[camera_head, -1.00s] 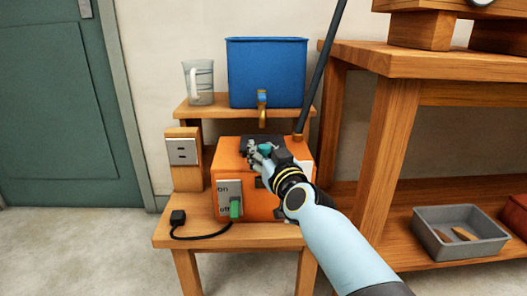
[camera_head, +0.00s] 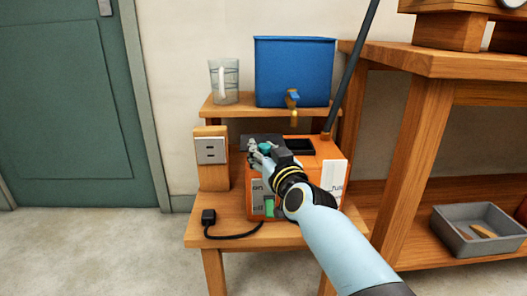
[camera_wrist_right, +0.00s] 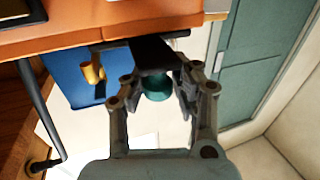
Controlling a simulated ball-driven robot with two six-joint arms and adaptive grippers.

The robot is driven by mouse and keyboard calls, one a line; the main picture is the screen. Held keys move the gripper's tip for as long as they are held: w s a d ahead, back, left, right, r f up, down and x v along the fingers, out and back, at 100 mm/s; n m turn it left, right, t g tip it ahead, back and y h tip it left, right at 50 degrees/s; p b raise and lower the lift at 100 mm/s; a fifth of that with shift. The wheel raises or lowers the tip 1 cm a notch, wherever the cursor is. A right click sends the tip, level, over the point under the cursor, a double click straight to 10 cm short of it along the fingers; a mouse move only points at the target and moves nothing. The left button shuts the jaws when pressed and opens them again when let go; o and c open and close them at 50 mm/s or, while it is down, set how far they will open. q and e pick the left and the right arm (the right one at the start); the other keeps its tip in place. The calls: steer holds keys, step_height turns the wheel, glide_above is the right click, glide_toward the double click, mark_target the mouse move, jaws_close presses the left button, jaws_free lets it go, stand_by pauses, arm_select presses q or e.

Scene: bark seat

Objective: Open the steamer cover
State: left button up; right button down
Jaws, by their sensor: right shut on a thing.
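The steamer is an orange box (camera_head: 300,172) on a low wooden table in the head view. My right gripper (camera_head: 262,154) is shut on the knob. In the wrist view the knob (camera_wrist_right: 157,88) is between the fingers and the cover (camera_wrist_right: 150,52) lies beyond it, partly hidden. My left gripper is not in view.
A blue tank (camera_head: 293,70) with a tap and a clear jug (camera_head: 223,82) stand on the raised shelf behind. A socket block (camera_head: 211,152) is just left of the steamer. A dark slanted pole (camera_head: 352,65) rises at the right, near a larger wooden bench (camera_head: 430,62).

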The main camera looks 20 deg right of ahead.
steer(key=c, duration=1)
jaws_free()
steer(key=shift+c, duration=0.2)
steer(key=s, duration=1.2)
steer(key=shift+d, duration=0.15)
